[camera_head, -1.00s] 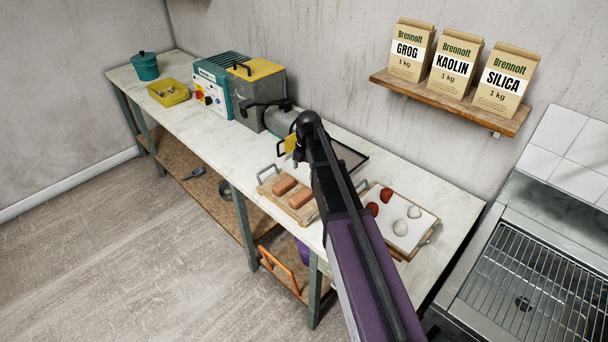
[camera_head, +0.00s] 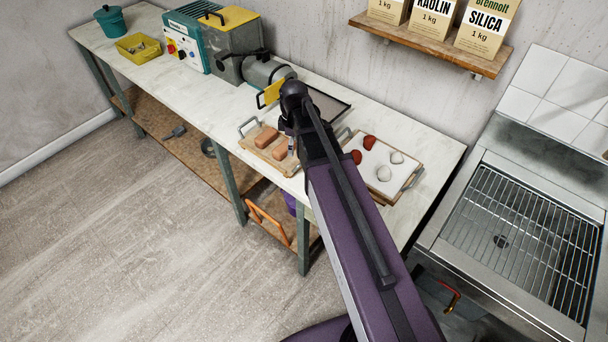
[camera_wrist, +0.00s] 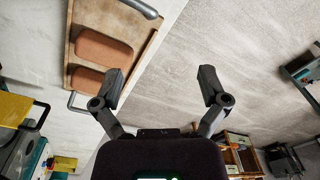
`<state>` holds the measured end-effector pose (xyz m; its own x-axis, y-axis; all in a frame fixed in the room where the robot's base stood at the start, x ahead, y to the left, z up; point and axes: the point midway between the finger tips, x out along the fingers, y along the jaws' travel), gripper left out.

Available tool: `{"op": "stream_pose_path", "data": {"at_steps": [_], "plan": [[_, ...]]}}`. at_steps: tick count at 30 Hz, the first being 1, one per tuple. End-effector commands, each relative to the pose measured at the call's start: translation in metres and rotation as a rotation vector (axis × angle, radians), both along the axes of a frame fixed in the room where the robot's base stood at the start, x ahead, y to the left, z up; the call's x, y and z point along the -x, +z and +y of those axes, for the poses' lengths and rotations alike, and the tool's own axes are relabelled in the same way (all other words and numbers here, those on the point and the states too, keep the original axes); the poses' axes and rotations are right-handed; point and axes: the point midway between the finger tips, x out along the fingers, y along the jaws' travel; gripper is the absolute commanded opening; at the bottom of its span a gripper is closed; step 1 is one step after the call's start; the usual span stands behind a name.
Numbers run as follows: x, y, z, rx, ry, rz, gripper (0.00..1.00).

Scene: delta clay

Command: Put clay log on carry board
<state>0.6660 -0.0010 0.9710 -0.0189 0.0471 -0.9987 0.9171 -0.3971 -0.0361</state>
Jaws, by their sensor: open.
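The carry board (camera_head: 262,153) is a wooden board with metal handles on the bench. Two brown clay logs lie on it side by side, one at left (camera_head: 265,137) and one at right (camera_head: 283,149). In the wrist view the board (camera_wrist: 98,16) and both logs, upper (camera_wrist: 103,48) and lower (camera_wrist: 86,80), show at upper left. My gripper (camera_wrist: 162,84) is open with nothing between its fingers, apart from the logs. In the head view it hangs by the board's right end, partly hidden by my arm. No log off the board is visible; my arm hides some of the bench.
A grey machine (camera_head: 262,72) with a yellow-topped box stands behind the board, with a dark-rimmed tray (camera_head: 328,106) beside it. A white-topped board (camera_head: 378,172) with red and pale lumps lies right. A yellow bin (camera_head: 138,47) and teal pot (camera_head: 110,19) stand far left.

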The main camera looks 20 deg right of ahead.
Motion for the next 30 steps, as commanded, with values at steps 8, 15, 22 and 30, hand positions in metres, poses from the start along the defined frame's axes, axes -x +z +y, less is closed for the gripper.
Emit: {"op": "stream_pose_path", "data": {"at_steps": [8,15,22,30], "plan": [[0.047,0.000,0.001,0.023,-0.375,0.009,0.94],[0.083,0.000,0.001,0.038,-0.703,0.012,0.94],[0.114,0.000,0.001,0.049,-0.989,0.011,0.94],[0.128,0.000,0.001,0.054,-1.153,0.010,0.94]]}}
